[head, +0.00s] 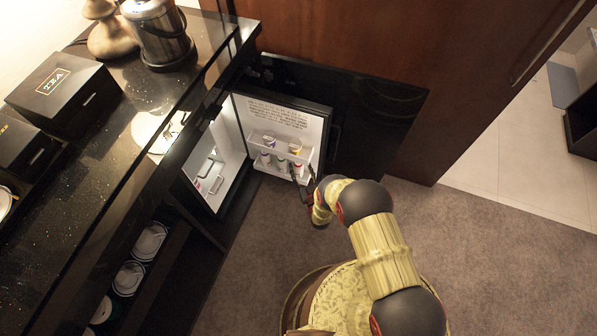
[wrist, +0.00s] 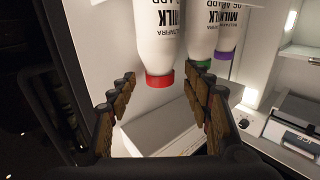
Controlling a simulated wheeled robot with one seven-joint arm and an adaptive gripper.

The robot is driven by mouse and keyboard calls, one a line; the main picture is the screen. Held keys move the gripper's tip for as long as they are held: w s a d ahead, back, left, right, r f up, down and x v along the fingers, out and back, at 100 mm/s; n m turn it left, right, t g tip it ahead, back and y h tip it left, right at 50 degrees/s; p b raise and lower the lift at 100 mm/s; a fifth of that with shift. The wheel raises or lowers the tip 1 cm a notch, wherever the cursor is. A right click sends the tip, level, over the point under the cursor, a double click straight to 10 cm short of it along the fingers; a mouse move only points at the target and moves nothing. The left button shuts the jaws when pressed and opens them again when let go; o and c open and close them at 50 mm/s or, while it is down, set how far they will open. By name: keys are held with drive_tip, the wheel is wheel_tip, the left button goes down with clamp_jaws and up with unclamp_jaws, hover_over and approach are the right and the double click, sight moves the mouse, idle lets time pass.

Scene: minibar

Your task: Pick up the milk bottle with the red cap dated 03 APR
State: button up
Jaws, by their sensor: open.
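The milk bottle with the red cap (wrist: 157,45) shows upside down in the wrist view, at the top centre. It is white with black MILK lettering; its date line is cut by the frame edge and I cannot read it fully. In the head view it is small, at the right end of the door's lower rack (head: 299,170). My gripper (wrist: 162,84) is open and empty, its fingers to the left and right of the red cap in the picture. I cannot tell how far the fingertips are from the bottle. In the head view my gripper (head: 311,194) is partly hidden beside the door.
Green-capped (wrist: 202,35) and purple-capped (wrist: 228,35) bottles stand close to the right of the red-capped one in the wrist view. The minibar door (head: 285,115) is open, with containers on its upper rack (head: 270,142). The fridge interior (head: 215,170) is at the left. Carpet (head: 500,260) is clear.

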drive_tip(key=shift+w, duration=0.1)
drive_tip(key=c, duration=0.3)
clamp_jaws()
idle(0.4)
